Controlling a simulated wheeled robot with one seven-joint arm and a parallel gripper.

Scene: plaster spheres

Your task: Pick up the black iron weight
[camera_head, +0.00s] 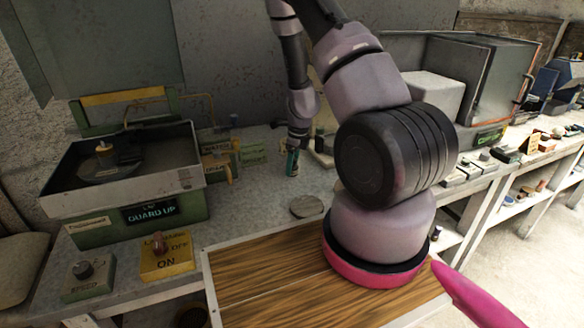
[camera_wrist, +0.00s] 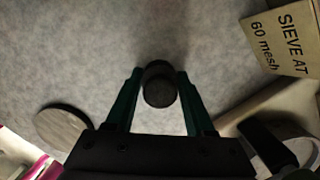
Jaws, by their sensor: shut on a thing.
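The black iron weight (camera_wrist: 158,90) is a small dark round piece in the middle of the wrist view, seen from above. My gripper (camera_wrist: 158,76) is shut on it, with one green finger against each side. In the head view my gripper (camera_head: 292,162) points down over the grey bench, in front of the back wall. There the weight is too small and too covered by the fingers to make out clearly. I cannot tell whether it still touches the bench.
A flat grey disc (camera_head: 307,206) lies on the bench nearby; it also shows in the wrist view (camera_wrist: 63,128). A "SIEVE AT 60 mesh" sign (camera_wrist: 285,40) is at right. A green machine (camera_head: 140,215) with a raised guard stands left, a yellow switch box (camera_head: 167,262) before it.

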